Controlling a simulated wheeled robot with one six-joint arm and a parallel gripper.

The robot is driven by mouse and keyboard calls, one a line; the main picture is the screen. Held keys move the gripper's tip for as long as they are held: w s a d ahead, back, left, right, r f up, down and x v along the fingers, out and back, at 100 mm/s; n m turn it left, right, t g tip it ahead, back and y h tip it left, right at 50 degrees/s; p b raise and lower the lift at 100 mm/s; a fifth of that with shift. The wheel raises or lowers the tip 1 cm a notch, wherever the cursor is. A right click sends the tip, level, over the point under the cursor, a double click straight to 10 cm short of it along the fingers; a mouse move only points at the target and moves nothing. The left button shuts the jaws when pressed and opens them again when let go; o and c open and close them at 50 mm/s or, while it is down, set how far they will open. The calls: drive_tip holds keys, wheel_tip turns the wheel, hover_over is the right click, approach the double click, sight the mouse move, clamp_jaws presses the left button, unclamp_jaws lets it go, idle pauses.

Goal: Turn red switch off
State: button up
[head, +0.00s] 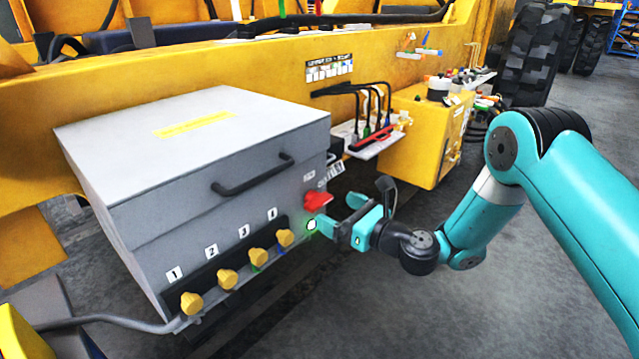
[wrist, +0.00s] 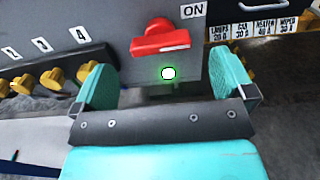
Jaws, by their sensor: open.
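The red switch (head: 318,200) is a rotary handle on the right end of the grey box's front, above a lit green lamp (head: 311,225). In the wrist view the red switch (wrist: 161,39) lies nearly level, its right end close under the "ON" label (wrist: 193,10). The green lamp (wrist: 168,73) glows below it. My gripper (head: 338,215) is open and empty, just in front of the switch and lamp. In the wrist view its teal fingers (wrist: 166,85) stand wide apart, below and to either side of the switch, apparently not touching it.
The grey box (head: 215,170) has a black handle (head: 253,174) on its lid. Several yellow knobs (head: 228,279), numbered, line its front left of the switch. A yellow block (head: 424,135) and a small shelf with black cables (head: 372,140) stand behind. The floor at right is open.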

sight(323, 204)
drive_tip(key=shift+p+x, duration=0.8)
drive_tip(key=shift+x, duration=2.35)
drive_tip(key=c, duration=0.9)
